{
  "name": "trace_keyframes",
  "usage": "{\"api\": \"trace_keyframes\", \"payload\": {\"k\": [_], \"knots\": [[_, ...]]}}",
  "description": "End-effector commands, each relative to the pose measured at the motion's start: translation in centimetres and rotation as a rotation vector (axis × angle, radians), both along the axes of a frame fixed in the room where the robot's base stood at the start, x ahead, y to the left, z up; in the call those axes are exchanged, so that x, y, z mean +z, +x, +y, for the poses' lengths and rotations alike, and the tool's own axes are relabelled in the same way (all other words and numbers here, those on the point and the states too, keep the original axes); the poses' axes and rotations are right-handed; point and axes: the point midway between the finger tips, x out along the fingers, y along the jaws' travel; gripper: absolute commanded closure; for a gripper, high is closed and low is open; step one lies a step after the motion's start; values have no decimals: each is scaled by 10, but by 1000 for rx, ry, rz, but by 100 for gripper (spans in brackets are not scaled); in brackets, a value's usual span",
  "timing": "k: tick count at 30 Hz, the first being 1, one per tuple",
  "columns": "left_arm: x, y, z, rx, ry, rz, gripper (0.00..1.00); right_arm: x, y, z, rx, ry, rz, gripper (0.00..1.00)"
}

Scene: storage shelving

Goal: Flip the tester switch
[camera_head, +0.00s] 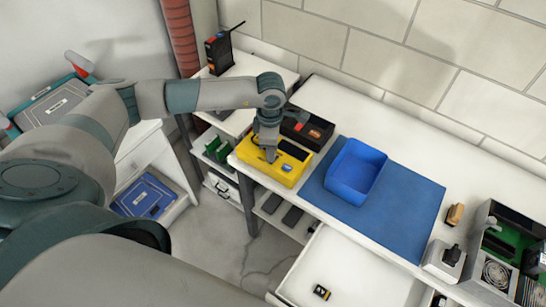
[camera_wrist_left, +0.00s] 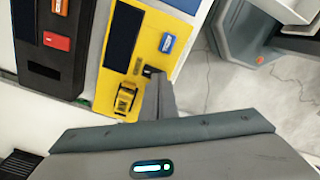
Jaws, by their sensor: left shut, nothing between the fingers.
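The yellow tester (camera_head: 285,178) lies on the left end of the white workbench. In the left wrist view the tester (camera_wrist_left: 142,58) shows a dark display (camera_wrist_left: 123,36), a blue button (camera_wrist_left: 167,43), a small black switch (camera_wrist_left: 149,70) and a yellow-and-black part (camera_wrist_left: 125,98). My left gripper (camera_head: 270,157) points down over the tester. Its fingers (camera_wrist_left: 157,82) are shut and empty, with the tips right beside the black switch and partly covering it. I cannot tell whether they touch it. My right gripper is not in view.
A black box with a red button (camera_wrist_left: 57,41) stands beside the tester. A blue bin (camera_head: 355,172) sits on a blue mat (camera_head: 415,205) to the right. An open drawer (camera_head: 350,275) holds a small item. An opened computer case (camera_head: 500,255) stands at the far right.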

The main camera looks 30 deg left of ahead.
Motion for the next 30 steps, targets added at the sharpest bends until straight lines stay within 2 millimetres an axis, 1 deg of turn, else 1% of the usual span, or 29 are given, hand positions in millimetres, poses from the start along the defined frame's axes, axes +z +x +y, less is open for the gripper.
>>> {"api": "trace_keyframes", "payload": {"k": [20, 25, 30], "knots": [[-7, 0, 0, 0, 0, 1, 100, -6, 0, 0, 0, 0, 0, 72], [-1, -1, 0, 0, 0, 1, 100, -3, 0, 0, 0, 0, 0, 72], [10, 0, 0, 0, 0, 0, 100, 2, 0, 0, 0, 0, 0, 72]]}}
